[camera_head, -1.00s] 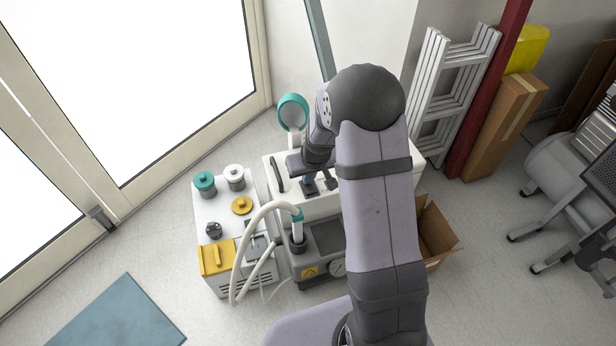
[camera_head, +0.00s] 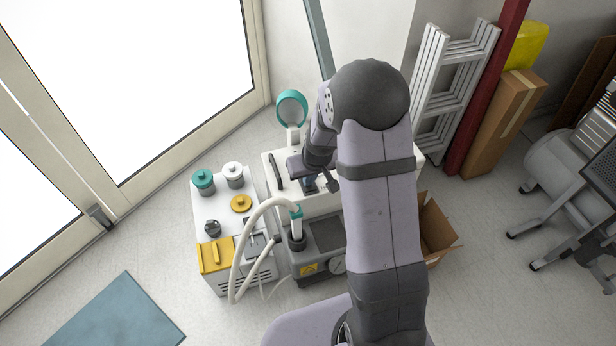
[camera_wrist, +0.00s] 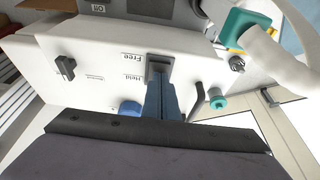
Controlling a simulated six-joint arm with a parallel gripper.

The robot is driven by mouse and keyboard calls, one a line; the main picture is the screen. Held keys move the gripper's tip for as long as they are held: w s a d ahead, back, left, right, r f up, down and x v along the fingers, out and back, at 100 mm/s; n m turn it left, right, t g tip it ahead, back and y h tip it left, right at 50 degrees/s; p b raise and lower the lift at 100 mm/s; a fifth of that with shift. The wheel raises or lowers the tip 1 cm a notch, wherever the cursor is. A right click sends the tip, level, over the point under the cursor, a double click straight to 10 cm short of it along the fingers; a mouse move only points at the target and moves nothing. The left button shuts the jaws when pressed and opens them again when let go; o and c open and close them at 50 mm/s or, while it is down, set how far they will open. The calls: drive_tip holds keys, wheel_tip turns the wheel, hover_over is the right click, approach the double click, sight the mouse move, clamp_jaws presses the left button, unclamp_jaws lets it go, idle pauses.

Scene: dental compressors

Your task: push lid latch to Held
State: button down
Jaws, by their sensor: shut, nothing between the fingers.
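The lid latch sits in a dark-framed slot (camera_wrist: 160,66) on a white panel in the wrist view, beside the labels Free and Held. The latch piece itself is mostly hidden by my fingers, so I cannot tell its position. My gripper (camera_wrist: 161,84) is shut and empty, with its blue fingertips at the slot's Held-side end. I cannot tell if they touch the latch. In the head view my gripper (camera_head: 310,184) points down over the top of the white unit (camera_head: 283,202), and my arm covers part of that unit.
A white hose (camera_head: 240,250) loops in front. An open cardboard box (camera_head: 438,235) lies to the right.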

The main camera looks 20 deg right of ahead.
drive_tip(key=shift+s, duration=0.1)
drive_tip(key=shift+r+p, duration=0.4)
drive_tip(key=p+v, duration=0.4)
drive_tip(key=v, duration=0.9)
drive_tip(key=shift+w+r, duration=0.2)
drive_tip(key=shift+w, duration=0.05)
drive_tip(key=shift+w+d+r+b, duration=0.15)
drive_tip(key=shift+w+d+b, duration=0.05)
drive_tip(key=shift+w+b, duration=0.6)
